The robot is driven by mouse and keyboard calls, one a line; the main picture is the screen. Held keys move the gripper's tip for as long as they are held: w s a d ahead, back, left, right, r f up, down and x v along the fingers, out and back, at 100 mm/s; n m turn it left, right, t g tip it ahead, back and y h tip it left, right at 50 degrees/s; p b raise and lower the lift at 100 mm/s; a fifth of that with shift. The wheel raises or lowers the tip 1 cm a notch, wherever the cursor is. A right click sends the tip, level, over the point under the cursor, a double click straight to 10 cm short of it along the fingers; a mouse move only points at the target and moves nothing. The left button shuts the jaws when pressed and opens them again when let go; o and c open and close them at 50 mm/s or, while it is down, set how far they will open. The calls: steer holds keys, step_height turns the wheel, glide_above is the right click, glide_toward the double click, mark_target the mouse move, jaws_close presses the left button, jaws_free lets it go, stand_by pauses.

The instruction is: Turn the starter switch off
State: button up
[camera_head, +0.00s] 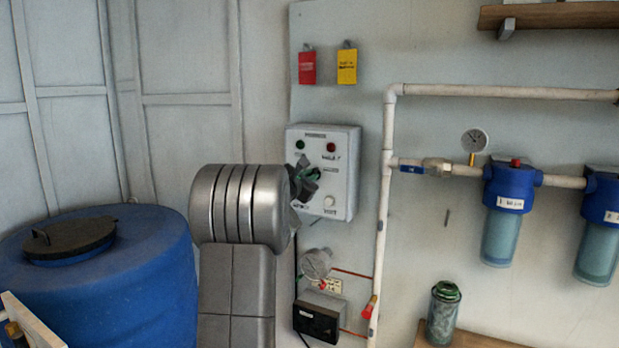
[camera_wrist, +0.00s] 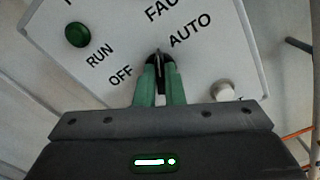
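The starter switch is a black knob (camera_wrist: 158,66) on the white control box (camera_head: 338,195), with OFF and AUTO labels beside it in the wrist view. Its tip lies between the two labels, nearer the A of AUTO. My gripper (camera_wrist: 160,86) has its green fingers on both sides of the knob, closed against it with no clear gap. In the head view my gripper (camera_head: 306,180) is at the front of the box, and its fingers and my wrist hide the knob there.
The box also has a green lamp (camera_wrist: 77,35), a red lamp (camera_head: 331,147) and a pale button (camera_wrist: 223,91). A white pipe (camera_head: 383,220) runs close on the right. A blue barrel (camera_head: 150,270) stands at left. A gauge (camera_head: 317,263) hangs below.

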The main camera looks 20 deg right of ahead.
jaws_close()
steer(key=n, duration=0.6)
steer(key=n+p, duration=0.1)
steer(key=n, duration=0.4)
steer(key=shift+w+a+n, duration=0.2)
steer(key=shift+n, duration=0.2)
stand_by(0.4)
steer(key=o, duration=0.7)
jaws_free()
steer(key=shift+c, duration=0.2)
